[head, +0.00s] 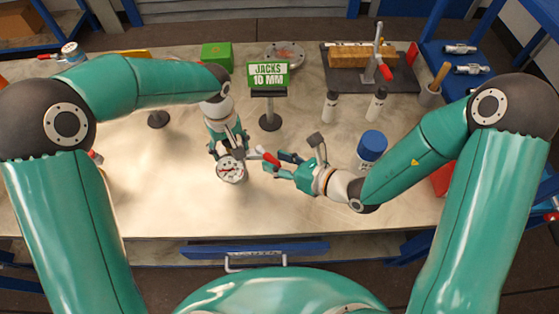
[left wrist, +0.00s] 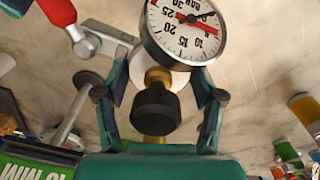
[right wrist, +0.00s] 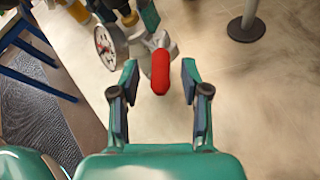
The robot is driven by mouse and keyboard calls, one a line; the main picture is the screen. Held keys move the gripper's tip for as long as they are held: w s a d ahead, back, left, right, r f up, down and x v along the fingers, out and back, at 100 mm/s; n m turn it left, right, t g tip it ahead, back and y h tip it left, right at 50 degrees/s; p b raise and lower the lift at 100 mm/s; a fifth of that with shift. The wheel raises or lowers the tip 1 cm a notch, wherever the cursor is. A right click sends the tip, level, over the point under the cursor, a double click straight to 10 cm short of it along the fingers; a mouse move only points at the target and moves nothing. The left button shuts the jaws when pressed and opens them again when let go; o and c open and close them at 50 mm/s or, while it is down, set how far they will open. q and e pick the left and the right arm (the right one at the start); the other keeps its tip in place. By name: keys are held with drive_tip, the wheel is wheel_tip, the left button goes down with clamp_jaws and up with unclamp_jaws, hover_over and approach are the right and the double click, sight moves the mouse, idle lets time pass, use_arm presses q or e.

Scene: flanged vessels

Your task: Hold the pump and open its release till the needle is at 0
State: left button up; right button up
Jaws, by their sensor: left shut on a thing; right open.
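The pump's round white gauge (head: 231,169) is near the table's middle; it also shows in the left wrist view (left wrist: 186,30) and the right wrist view (right wrist: 105,47). The dial has a dark needle and a red one; I cannot read the value surely. My left gripper (head: 228,146) is shut on the pump body, its fingers on either side of a black knob (left wrist: 155,108) on a brass fitting. A red-handled lever (head: 269,158) sticks out of the pump's right side. My right gripper (right wrist: 160,80) is open, with the red handle (right wrist: 160,72) between its fingertips, a gap on each side.
A green sign (head: 268,75) reading JACKS 10 MM stands on a post behind the pump. A blue-capped jar (head: 372,147) is right of my right gripper. Two white bottles (head: 330,105), a green box (head: 216,56) and a dark board (head: 398,75) stand farther back. The front table is clear.

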sight(279, 164)
wheel_tip(279, 164, up, 10)
drive_tip(key=shift+s+f, duration=0.1)
drive_tip(key=shift+s, duration=0.05)
idle(0.5)
